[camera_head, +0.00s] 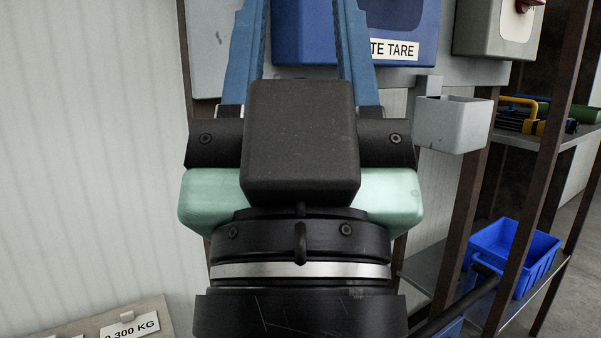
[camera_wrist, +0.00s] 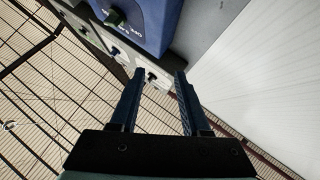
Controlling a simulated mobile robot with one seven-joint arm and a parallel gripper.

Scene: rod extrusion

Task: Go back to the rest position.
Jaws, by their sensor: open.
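My gripper (camera_head: 302,45) fills the middle of the head view, its two blue fingers pointing up and apart. In the wrist view my gripper (camera_wrist: 158,105) is open, with nothing between the fingers. A blue box (camera_head: 300,35) with a label reading "TE TARE" stands behind the fingers in the head view, partly hidden by them. A blue housing with a dark green knob, the blue unit (camera_wrist: 150,22), shows beyond the fingertips in the wrist view. I cannot tell how far the fingertips are from it.
A grey open bin (camera_head: 452,125) hangs right of the fingers. A blue crate (camera_head: 515,257) sits on a lower shelf at right, behind brown posts. A grey box with a red switch (camera_head: 497,25) is at upper right. A "0.300 KG" sign (camera_head: 130,328) is at lower left. Pale wall fills the left.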

